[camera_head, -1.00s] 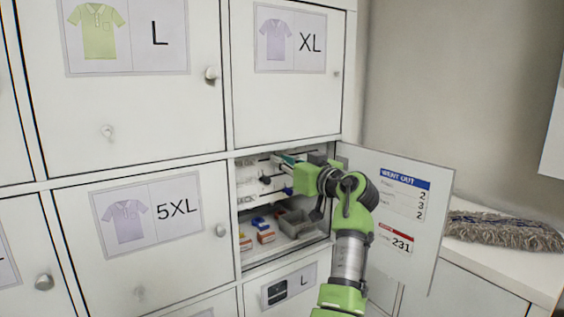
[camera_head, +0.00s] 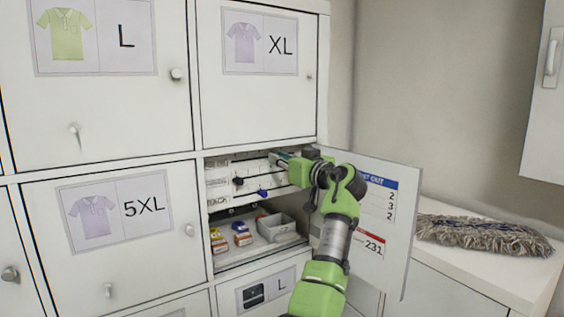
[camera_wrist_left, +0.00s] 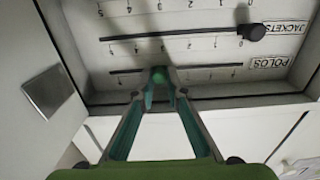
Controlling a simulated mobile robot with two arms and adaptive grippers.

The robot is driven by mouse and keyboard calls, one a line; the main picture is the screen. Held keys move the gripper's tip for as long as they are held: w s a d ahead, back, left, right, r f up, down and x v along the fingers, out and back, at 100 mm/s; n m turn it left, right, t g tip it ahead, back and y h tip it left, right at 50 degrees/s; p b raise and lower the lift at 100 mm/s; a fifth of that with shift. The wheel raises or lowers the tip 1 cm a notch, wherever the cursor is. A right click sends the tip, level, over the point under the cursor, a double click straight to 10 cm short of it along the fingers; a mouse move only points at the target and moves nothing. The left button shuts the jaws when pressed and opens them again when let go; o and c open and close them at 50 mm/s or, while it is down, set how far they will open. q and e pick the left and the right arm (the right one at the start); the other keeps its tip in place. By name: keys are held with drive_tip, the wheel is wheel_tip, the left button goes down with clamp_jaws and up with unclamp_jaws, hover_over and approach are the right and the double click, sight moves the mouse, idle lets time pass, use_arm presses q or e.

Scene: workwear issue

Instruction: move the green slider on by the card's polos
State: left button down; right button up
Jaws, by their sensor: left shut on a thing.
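The green slider (camera_wrist_left: 158,78) sits on the short polos rail (camera_wrist_left: 210,67) in the left wrist view, where the print is upside down. My left gripper (camera_wrist_left: 160,90) is shut on its knob. In the head view my left gripper (camera_head: 290,163) reaches into the open compartment at the top rail, and its body hides the slider there. The card (camera_head: 374,238) on the open door's inside shows "2", "3", "2" and, lower, "231". My arm covers its left part, and the row names cannot be read. My right gripper is not in view.
A black slider (camera_head: 238,181) and a blue slider (camera_head: 262,193) sit on lower rails. Small boxes (camera_head: 242,235) and a grey bin (camera_head: 277,228) stand on the shelf below. The open door (camera_head: 408,235) stands just right of my arm. A mop head (camera_head: 480,234) lies on the counter.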

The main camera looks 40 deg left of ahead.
use_arm(q)
drive_tip(key=c, duration=2)
unclamp_jaws()
drive_tip(key=shift+s+a, duration=0.35)
drive_tip(key=shift+s, duration=0.05)
drive_tip(key=v, duration=1.2)
drive_tip(key=shift+w, duration=0.3)
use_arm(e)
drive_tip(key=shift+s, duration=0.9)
